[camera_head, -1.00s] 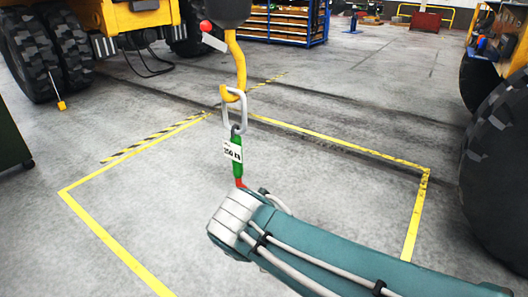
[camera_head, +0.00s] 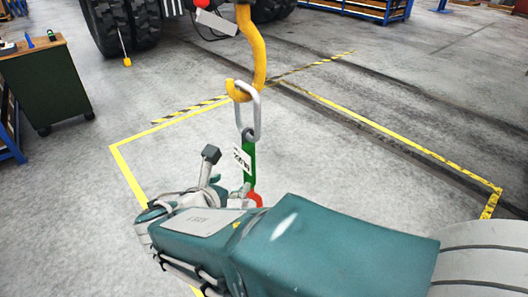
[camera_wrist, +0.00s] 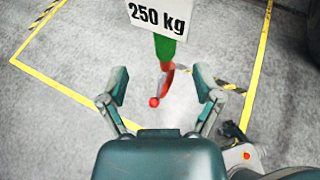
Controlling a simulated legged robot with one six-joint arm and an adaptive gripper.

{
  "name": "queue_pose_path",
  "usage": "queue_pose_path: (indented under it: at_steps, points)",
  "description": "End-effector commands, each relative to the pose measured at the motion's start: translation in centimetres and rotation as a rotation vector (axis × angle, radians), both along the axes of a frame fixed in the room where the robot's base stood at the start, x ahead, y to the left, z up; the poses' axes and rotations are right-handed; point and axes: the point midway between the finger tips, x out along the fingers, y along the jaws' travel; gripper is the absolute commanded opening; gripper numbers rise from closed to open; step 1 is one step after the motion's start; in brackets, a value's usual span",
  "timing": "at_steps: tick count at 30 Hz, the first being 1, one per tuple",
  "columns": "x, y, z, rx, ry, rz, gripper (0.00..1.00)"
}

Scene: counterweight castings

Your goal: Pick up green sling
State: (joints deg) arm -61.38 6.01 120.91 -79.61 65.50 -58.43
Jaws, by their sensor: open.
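The green sling (camera_head: 249,165) hangs upright from a grey metal link (camera_head: 247,112) on a yellow crane hook (camera_head: 252,60). It carries a white tag and has a red lower end. In the wrist view the green sling (camera_wrist: 164,49) hangs beyond my gripper, under a white tag (camera_wrist: 159,14) reading "250 kg". Its red end (camera_wrist: 158,92) shows between the fingers in the picture. My gripper (camera_wrist: 160,92) is open and empty, with one finger on each side of the red end. No contact shows. In the head view my arm hides the sling's bottom.
Yellow floor tape (camera_head: 400,145) marks an area around the hook. A green cabinet (camera_head: 45,80) stands at the left. Large vehicle tyres (camera_head: 120,25) and a blue rack (camera_head: 370,8) are at the back. The taped floor looks clear.

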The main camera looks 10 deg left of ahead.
Motion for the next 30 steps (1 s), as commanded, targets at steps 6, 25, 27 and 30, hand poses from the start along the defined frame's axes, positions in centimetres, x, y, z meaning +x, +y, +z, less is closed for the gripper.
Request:
queue_pose_path:
  at_steps: [6, 25, 27, 30]
  points:
    - [2.6, -1.0, -1.1, 0.004, 0.001, -0.005, 0.82]
    - [7.4, -2.3, -3.4, 0.005, 0.001, -0.003, 0.82]
    - [7.3, -2.3, -3.4, 0.005, 0.001, -0.003, 0.82]
    - [7.3, -2.3, -3.4, 0.005, 0.002, -0.004, 0.38]
